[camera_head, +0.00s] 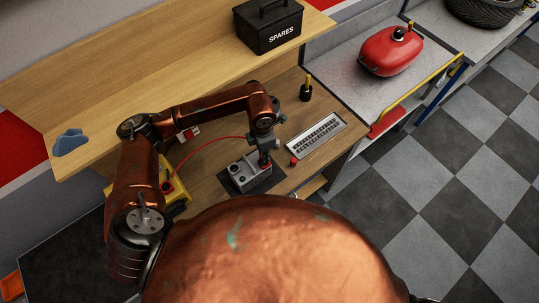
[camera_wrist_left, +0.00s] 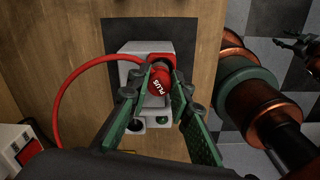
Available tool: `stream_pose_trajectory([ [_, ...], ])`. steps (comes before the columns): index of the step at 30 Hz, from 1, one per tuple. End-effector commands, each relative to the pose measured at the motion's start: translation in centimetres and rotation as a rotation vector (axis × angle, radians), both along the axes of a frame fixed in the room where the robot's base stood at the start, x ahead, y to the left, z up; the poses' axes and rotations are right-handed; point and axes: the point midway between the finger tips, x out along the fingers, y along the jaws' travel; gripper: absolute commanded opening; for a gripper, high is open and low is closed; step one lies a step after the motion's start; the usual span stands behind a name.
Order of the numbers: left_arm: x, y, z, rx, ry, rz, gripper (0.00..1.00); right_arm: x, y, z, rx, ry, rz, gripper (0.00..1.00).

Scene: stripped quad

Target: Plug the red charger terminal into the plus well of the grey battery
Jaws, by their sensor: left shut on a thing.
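The grey battery (camera_head: 240,178) stands on a dark mat (camera_head: 270,186) on the wooden bench. It also shows in the left wrist view (camera_wrist_left: 130,50), with a dark spot and a green spot on its near part. My left gripper (camera_head: 264,152) is over the battery. In the left wrist view its green-padded fingers (camera_wrist_left: 160,88) are shut on the red charger terminal (camera_wrist_left: 160,84), marked PLUS. The plus well and the terminal's lower end are hidden; I cannot tell whether they touch. A dark claw, seemingly my right gripper (camera_wrist_left: 300,45), shows far right, its opening unclear.
A red cable (camera_head: 205,146) loops from the yellow charger (camera_head: 178,194) to the terminal. Right of the battery are a small red knob (camera_head: 293,161) and a slotted tray (camera_head: 317,136). A yellow-topped bottle (camera_head: 306,90) stands behind. A black SPARES box (camera_head: 270,28) sits on the shelf.

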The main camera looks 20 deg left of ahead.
Motion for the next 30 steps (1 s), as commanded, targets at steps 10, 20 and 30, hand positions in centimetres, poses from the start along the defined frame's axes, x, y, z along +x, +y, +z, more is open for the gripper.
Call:
stream_pose_trajectory([
  [10,-0.3,0.2,-1.4,-0.004,0.007,-0.001,0.0,-0.1,-0.2,-1.0,-0.002,0.002,0.001,0.4],
  [20,-0.3,0.4,-2.3,-0.008,0.007,-0.002,0.0,-0.2,-0.2,-1.7,-0.002,0.003,0.001,0.4],
  [30,-0.3,0.6,-2.3,-0.009,0.007,-0.002,0.36,-0.2,-0.2,-1.7,-0.002,0.003,0.001,0.4],
])
